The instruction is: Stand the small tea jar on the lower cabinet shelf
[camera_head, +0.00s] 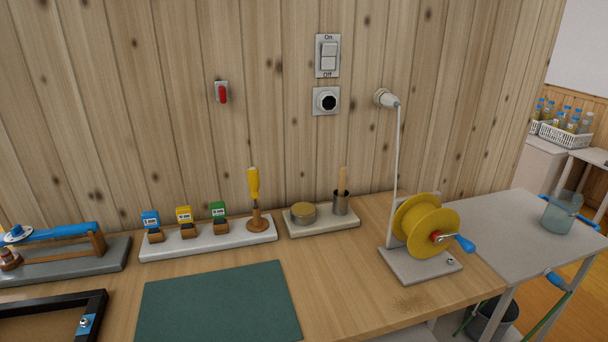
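No small tea jar can be made out for sure, and no cabinet shelf shows in the head view. A see-through bluish jar (561,213) stands upright on a grey side table (490,222) at the right. Whether it is the tea jar I cannot tell. Neither of my grippers is in view.
A bucket (492,318) stands below the side table. Bottles fill a crate (565,137) behind.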

